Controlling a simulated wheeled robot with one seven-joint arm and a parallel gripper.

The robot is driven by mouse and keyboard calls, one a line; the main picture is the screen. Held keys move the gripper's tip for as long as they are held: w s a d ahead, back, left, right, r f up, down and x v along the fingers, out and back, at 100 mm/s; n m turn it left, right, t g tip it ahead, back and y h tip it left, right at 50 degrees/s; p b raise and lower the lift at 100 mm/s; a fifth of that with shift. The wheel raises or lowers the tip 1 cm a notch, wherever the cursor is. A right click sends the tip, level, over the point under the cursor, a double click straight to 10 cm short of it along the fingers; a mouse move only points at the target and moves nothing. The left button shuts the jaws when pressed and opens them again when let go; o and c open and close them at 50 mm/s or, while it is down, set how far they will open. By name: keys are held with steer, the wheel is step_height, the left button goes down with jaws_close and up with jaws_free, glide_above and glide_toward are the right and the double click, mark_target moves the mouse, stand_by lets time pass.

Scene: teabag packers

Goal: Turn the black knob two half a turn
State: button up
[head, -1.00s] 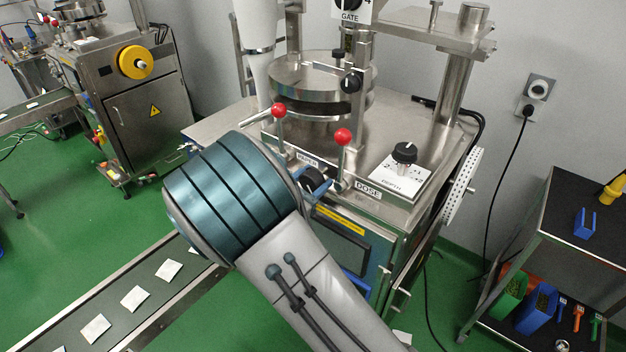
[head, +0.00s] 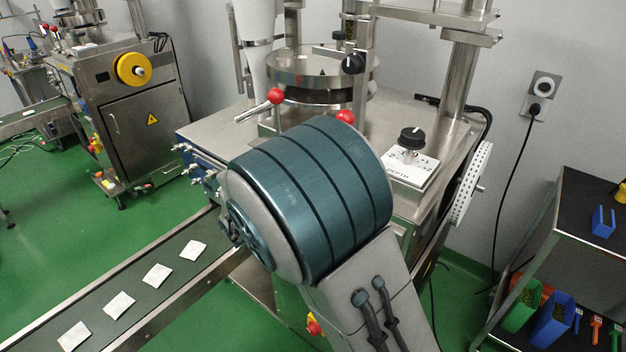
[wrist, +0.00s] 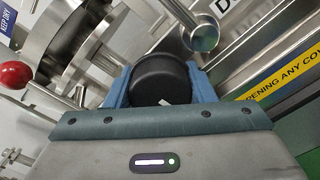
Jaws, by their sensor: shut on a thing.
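In the wrist view, a round black knob (wrist: 161,78) with a small white mark on its face sits between the two blue fingers of my gripper (wrist: 160,92). The fingers are shut on its sides. In the head view my large teal and grey arm link hides both the gripper and this knob. Another black knob (head: 411,138) stands on a white dial plate marked DEPTH (head: 409,170) on the machine top. A further black knob (head: 352,64) is by the round steel turret (head: 318,68). I cannot read which knob is number two.
Red-balled levers (head: 276,96) (head: 345,116) stand close behind my arm; a red ball (wrist: 15,75) and a steel rod end (wrist: 203,36) show near the fingers. A conveyor with white pouches (head: 157,277) runs at left. A black shelf cart (head: 560,235) stands at right.

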steer(key=shift+a+f+m, duration=0.1)
steer(key=shift+m, duration=0.2)
steer(key=o, duration=0.7)
steer(key=shift+s+f, duration=0.1)
